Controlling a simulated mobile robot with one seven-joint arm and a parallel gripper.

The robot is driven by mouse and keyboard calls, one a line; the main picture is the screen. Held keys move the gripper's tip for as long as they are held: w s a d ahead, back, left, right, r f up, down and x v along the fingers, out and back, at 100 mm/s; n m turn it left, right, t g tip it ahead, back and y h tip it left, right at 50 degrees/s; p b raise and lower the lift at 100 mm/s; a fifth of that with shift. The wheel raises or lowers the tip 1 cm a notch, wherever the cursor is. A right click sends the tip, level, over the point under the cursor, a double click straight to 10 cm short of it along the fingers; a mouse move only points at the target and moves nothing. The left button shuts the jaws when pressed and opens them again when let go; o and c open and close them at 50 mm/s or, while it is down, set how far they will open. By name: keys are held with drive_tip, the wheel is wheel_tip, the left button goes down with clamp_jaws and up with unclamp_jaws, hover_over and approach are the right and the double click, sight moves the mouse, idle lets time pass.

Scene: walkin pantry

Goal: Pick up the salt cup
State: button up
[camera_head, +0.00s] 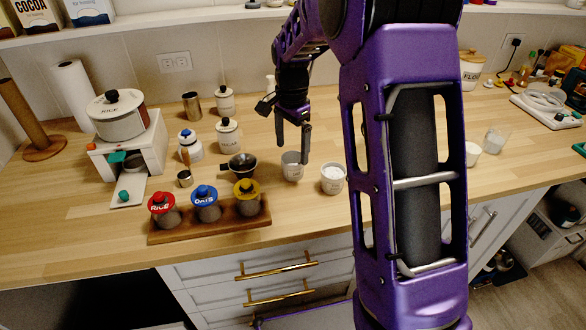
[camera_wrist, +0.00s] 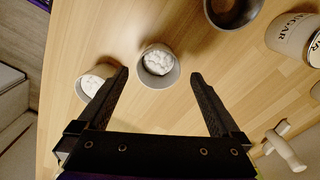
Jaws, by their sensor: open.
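Two small grey cups with white contents stand close together on the wooden counter. One cup (camera_head: 292,168) is below my gripper (camera_head: 293,145); in the wrist view this cup (camera_wrist: 158,68) lies between and just beyond the fingertips. The other cup (camera_head: 333,180) stands to its right in the head view; in the wrist view it (camera_wrist: 92,84) is partly behind the left finger. I cannot read which one is the salt cup. My gripper is open and empty, pointing down above the counter, with its fingers apart from both cups.
A dark bowl (camera_head: 240,166) and a sugar jar (camera_head: 229,136) stand left of the cups. A wooden tray (camera_head: 224,230) with red, blue and yellow lidded jars is at the front left. My purple arm hides part of the counter on the right.

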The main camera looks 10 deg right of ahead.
sight(293, 162)
drive_tip(key=shift+s+d+f, duration=0.1)
drive_tip(key=shift+f, duration=2.6)
drive_tip(key=c, duration=1.3)
